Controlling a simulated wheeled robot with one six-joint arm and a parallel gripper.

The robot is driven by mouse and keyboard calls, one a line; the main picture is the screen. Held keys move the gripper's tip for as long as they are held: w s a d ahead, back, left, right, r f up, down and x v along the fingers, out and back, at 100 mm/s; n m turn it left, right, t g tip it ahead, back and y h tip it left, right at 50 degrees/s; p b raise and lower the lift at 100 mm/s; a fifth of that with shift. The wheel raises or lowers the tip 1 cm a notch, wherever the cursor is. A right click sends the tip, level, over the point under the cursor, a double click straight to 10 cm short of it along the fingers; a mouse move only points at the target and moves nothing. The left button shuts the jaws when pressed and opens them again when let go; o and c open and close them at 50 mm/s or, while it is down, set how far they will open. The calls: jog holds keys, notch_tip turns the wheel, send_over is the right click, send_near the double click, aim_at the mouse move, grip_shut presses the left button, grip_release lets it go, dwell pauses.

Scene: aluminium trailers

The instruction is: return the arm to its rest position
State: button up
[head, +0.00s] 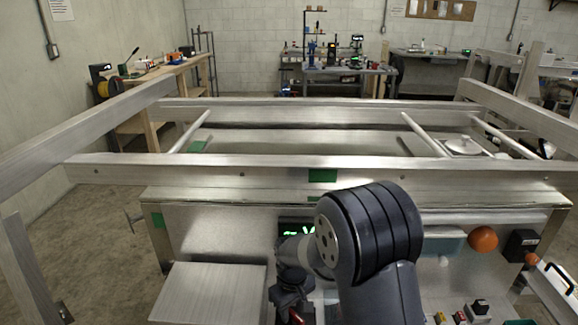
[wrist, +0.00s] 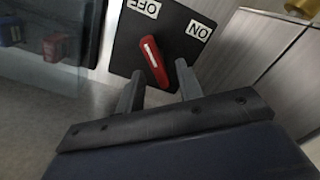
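My gripper (wrist: 159,70) shows in the wrist view with its two fingers apart and nothing held between them. A red rotary switch handle (wrist: 152,60) on a black plate (wrist: 124,42) lies just beyond the fingertips. I cannot tell whether the fingers touch it. The plate carries OFF and ON labels, upside down in this view; the handle's upper end points toward the OFF label. In the head view my dark arm (head: 375,240) reaches over the front of an aluminium trailer (head: 230,250).
Metal rails (head: 250,168) cross behind the arm. An orange ball-shaped knob (head: 483,238), a black box (head: 520,245) and small coloured buttons (head: 460,316) are at right. Workbenches (head: 350,72) stand far back.

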jog(key=m, duration=0.3)
jog(key=m+p, duration=0.1)
jog(key=m, duration=0.1)
jog(key=shift+w+d+m, duration=0.1)
jog(key=shift+d+m, duration=0.2)
dwell(0.4)
